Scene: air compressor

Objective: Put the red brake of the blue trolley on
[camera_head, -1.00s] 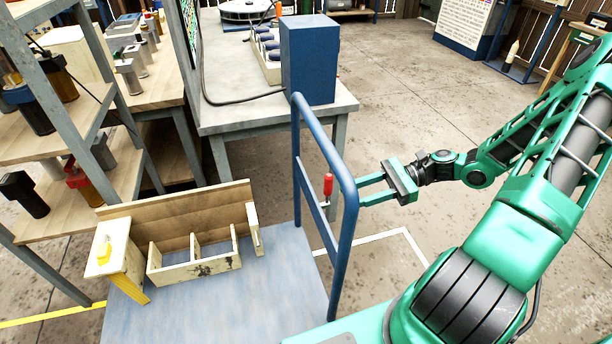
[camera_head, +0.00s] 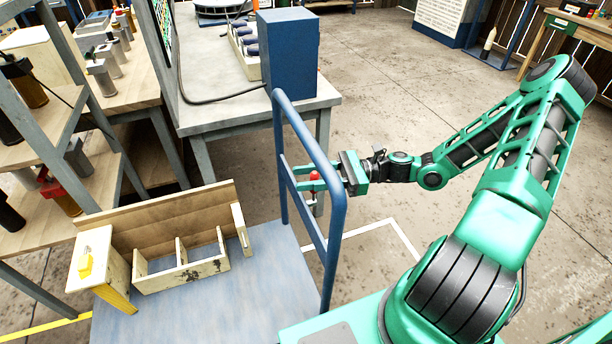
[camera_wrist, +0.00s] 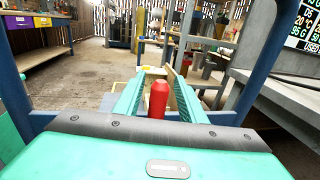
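The blue trolley has a tubular handle frame (camera_head: 335,225) and a flat deck (camera_head: 250,290). The red brake lever (camera_head: 314,181) stands roughly upright at the frame, with a grey metal part below its red grip. My gripper (camera_head: 300,178) reaches in from the right, with its fingers pointing left past the lever and through the frame. In the wrist view, the red grip (camera_wrist: 159,101) lies between my two green fingers (camera_wrist: 156,78), close to the palm. The fingers are apart, with narrow gaps beside the grip. The lever's lower end is hidden in the wrist view.
A wooden rack (camera_head: 190,279) with compartments sits on the trolley deck. A grey table (camera_head: 215,110) bearing a blue box (camera_head: 290,55) stands behind the frame. Shelves (camera_head: 60,215) with tools stand at left.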

